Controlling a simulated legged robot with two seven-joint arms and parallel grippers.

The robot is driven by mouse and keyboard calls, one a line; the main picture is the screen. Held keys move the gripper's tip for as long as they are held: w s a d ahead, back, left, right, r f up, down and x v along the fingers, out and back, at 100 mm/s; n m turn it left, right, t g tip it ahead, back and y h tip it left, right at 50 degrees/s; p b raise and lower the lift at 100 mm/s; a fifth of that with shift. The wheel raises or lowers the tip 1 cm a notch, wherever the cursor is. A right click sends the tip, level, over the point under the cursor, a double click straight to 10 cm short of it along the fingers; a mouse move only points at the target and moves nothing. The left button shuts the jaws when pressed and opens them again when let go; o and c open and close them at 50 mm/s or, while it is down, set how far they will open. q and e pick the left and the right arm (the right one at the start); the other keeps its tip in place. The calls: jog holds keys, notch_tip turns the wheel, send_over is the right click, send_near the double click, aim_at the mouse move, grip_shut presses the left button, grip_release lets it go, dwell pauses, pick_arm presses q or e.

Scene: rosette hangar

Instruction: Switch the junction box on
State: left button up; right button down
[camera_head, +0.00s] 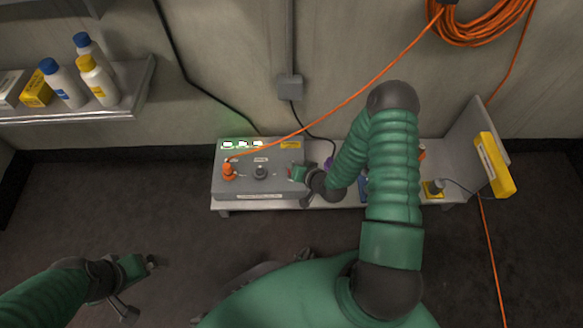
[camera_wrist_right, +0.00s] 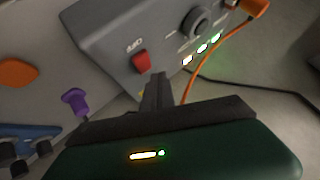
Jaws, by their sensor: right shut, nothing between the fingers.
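The junction box (camera_head: 231,187) is a grey box with a sloped face at the left end of a low bench. In the right wrist view its grey face (camera_wrist_right: 105,35) carries a red switch (camera_wrist_right: 140,62), a round dark knob (camera_wrist_right: 197,20) and a row of lit green and whitish lights (camera_wrist_right: 202,48). My right gripper (camera_head: 303,188) is at the box's right end. Its closed fingertips (camera_wrist_right: 157,78) are empty and close beside the red switch; I cannot tell if they touch. My left gripper (camera_head: 138,282) hangs over the floor, away from the box; its jaws are unclear.
An orange cable (camera_head: 340,99) runs from the box's orange plug (camera_head: 229,171) to a coil on the wall (camera_head: 480,30). A purple knob (camera_wrist_right: 74,100) stands beside the box. A yellow block (camera_head: 495,165) is at the bench's right end. A shelf (camera_head: 100,113) with bottles hangs left.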

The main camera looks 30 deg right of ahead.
jog(key=r+p, duration=0.3)
jog(key=r, duration=0.1)
jog(key=shift+s+a, duration=0.15)
jog(key=shift+s, duration=0.1)
jog(key=s+a+r+n+g+p, duration=0.1)
jog(key=s+a+r+n+g, duration=0.15)
jog(key=s+a+r, duration=0.4)
jog(key=s+a+r+n+g+p, duration=0.1)
jog(key=s+r+n+g+p, duration=0.15)
jog(key=r, duration=0.75)
jog(key=s+a+r+n+g+p, duration=0.1)
jog(key=s+a+r+n+g, duration=0.15)
jog(key=s+a+r, duration=0.4)
notch_tip(320, 180, up, 39)
jog(key=w+d+p, duration=0.1)
jog(key=d+p, duration=0.1)
jog(key=p, duration=3.5)
jog(key=shift+d+r, duration=0.2)
jog(key=shift+d, duration=0.1)
